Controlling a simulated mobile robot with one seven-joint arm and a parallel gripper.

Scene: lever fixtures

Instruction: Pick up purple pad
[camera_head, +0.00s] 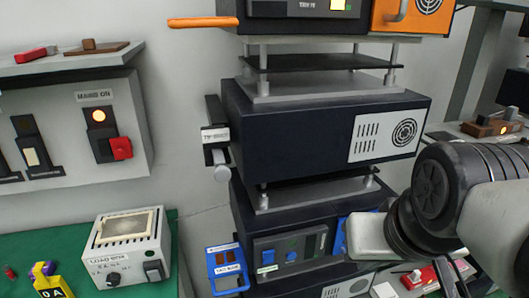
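A small purple piece (48,268) shows at the lower left, on the green table top (85,278). It touches or overlaps a yellow piece, just above a yellow tag marked "0 A" (53,287). It is too small to tell whether it is a pad, and no other purple thing is clear. My arm reaches in from the right, with its dark joint and pale links in front of the equipment stack. I cannot make out gripper fingers, and nothing held is visible. The arm is far to the right of the purple piece.
A white load box (125,252) stands right of the purple piece. A stack of dark instruments (290,130) fills the middle, with a blue tag (226,268) at its lower left. A grey panel with switches (75,125) hangs at left, under a shelf (70,66).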

